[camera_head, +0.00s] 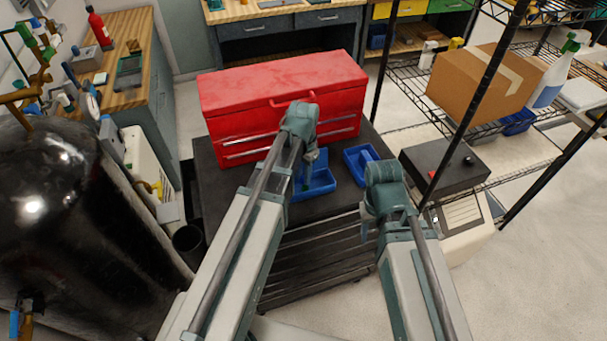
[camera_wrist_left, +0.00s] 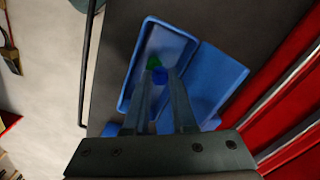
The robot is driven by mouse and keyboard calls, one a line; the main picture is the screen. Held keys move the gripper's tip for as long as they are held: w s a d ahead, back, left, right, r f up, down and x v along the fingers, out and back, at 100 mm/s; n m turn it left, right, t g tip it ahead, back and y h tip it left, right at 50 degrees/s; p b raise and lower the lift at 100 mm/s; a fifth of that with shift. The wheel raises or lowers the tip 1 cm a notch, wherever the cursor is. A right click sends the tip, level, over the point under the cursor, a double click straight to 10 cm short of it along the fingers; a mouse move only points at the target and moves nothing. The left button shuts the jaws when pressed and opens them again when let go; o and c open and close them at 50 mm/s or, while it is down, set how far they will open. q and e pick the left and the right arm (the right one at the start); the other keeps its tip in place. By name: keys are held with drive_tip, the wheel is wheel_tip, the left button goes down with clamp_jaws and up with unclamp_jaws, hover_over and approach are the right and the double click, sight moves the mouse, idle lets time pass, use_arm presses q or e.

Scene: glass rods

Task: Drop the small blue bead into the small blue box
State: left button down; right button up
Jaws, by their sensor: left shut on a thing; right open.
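In the left wrist view my left gripper (camera_wrist_left: 160,82) is shut on the small blue bead (camera_wrist_left: 160,76), held between its fingertips. Bead and fingertips show against the inside of a blue box (camera_wrist_left: 140,58), with a second blue box-shaped part (camera_wrist_left: 218,84) beside it. In the head view my left gripper (camera_head: 306,184) points down over the blue box (camera_head: 322,183); the bead cannot be made out there. Another small blue box (camera_head: 352,160) stands to the right. My right gripper (camera_head: 367,216) hangs open near the table's right front edge, partly hidden by its wrist.
A red toolbox (camera_head: 285,88) stands behind the boxes on the dark table (camera_head: 209,172). A small green thing (camera_wrist_left: 154,61) shows just beyond the bead. A black shelf post, a wire rack and a cardboard box (camera_head: 478,85) stand to the right.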

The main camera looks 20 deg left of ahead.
use_arm(q)
drive_tip(key=shift+r, duration=0.1)
drive_tip(key=c, duration=0.7)
unclamp_jaws()
drive_tip(key=shift+o, duration=0.2)
drive_tip(key=shift+r, duration=0.15)
wheel_tip(320, 180, up, 14)
drive_tip(key=p, duration=1.4)
drive_tip(key=shift+f, duration=0.25)
drive_tip(key=s+d+f+n+y+b, duration=0.1)
drive_tip(key=s+d+f+b, duration=0.9)
drive_tip(key=s+f+b, duration=0.3)
drive_tip(key=shift+s+d+n, duration=0.25)
drive_tip(key=shift+s+n, duration=0.15)
drive_tip(key=shift+s, duration=0.25)
